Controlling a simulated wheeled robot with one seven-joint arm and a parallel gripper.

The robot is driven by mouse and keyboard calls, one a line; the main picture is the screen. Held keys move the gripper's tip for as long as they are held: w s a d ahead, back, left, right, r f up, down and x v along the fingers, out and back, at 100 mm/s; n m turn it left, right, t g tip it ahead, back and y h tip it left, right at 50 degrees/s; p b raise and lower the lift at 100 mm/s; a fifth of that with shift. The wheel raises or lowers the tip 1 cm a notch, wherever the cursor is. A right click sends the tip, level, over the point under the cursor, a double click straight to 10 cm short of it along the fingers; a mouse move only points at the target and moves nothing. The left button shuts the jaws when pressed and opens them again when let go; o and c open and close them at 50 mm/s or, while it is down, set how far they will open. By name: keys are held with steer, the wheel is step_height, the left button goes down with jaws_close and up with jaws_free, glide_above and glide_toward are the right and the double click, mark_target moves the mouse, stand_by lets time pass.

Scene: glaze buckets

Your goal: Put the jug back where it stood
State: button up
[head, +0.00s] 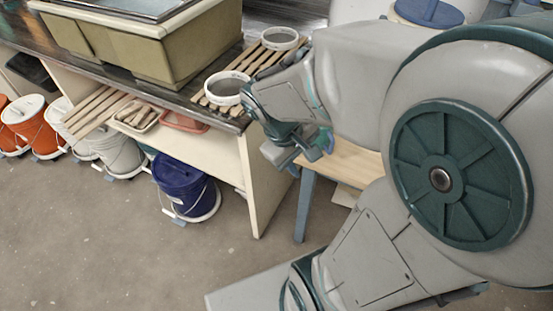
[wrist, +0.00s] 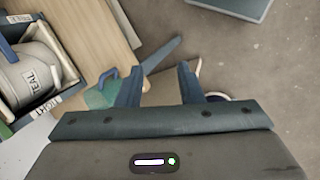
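My gripper (head: 317,146) is in the head view just right of the shelf unit's end, beside the wooden bench top. In the wrist view its two fingers (wrist: 159,82) stand apart with nothing seen between them. A green vessel with a blue loop handle (wrist: 101,95), which looks like the jug, shows in the wrist view just left of the left finger. The finger and the gripper body hide part of it, and I cannot tell what it rests on.
The wooden bench (head: 352,160) has blue legs. A dark blue bucket (head: 183,187) and several others stand under the shelf unit (head: 267,185). Two white-rimmed bowls (head: 226,86) sit on slats. Open floor (head: 120,245) lies in front.

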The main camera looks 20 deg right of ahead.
steer(key=s+a+r+m+t+y, duration=0.2)
steer(key=a+r+m+t+y, duration=0.1)
steer(key=a+r+y, duration=0.1)
steer(key=shift+a+r, duration=0.65)
steer(key=shift+a, duration=0.6)
